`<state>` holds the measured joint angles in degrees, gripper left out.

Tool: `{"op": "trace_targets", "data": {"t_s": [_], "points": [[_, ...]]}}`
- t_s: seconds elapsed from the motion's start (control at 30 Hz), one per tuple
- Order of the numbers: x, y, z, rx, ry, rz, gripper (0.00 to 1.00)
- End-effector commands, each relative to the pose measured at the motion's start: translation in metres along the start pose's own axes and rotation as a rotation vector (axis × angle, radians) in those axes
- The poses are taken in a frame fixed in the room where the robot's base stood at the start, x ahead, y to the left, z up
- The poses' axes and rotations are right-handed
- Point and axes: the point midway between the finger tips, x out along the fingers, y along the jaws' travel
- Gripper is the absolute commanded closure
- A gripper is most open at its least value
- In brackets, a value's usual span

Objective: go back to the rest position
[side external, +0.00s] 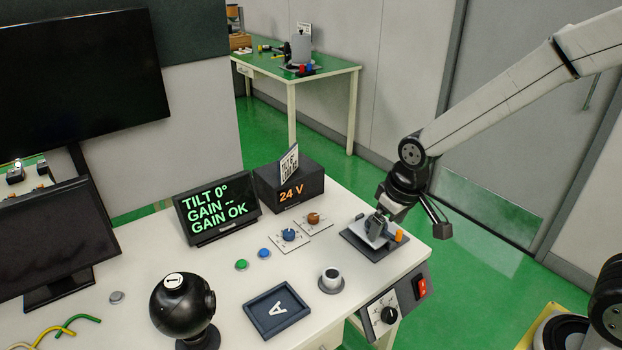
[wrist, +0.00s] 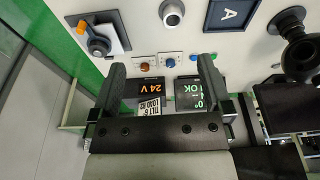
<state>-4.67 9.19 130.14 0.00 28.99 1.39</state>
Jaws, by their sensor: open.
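My gripper (wrist: 161,62) is open and empty in the wrist view, with its two dark fingers spread wide and nothing between the tips. In the side external view my gripper (side external: 386,207) hangs from my arm at the right end of the white bench (side external: 225,300). There it overlaps a grey lever unit with an orange knob (side external: 398,236) on a dark plate. In the wrist view this unit (wrist: 97,38) lies beyond the left finger, apart from it. The side view does not show clearly how high the fingers are above the unit.
A display (side external: 216,206) reads "TILT 0° GAIN -- GAIN OK". A 24 V box (side external: 289,188), two small knobs, a green button (side external: 241,264), a tray marked A (side external: 278,310) and a black ball (side external: 182,305) stand on the bench. Monitors are at left. A red switch (side external: 420,287) is on the front.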

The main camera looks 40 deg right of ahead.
Motion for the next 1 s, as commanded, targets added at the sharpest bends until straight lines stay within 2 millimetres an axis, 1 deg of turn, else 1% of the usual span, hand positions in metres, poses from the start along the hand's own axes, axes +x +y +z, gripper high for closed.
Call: {"op": "trace_targets", "data": {"t_s": [0.03, 0.1, 0.2, 0.3, 0.37, 0.5, 1.0], "points": [[0.0, 0.006, 0.015, 0.012, 0.005, 0.003, 0.0], [0.0, 0.012, 0.032, 0.025, 0.011, 0.007, 0.0], [0.002, 0.019, 0.054, 0.039, 0.018, 0.012, 0.0], [0.002, 0.022, 0.069, 0.049, 0.024, 0.015, 0.0], [0.003, 0.024, 0.075, 0.052, 0.026, 0.016, 0.0], [0.003, 0.025, 0.082, 0.056, 0.028, 0.018, 0.0], [0.003, 0.025, 0.081, 0.055, 0.028, 0.017, 0.0]]}}
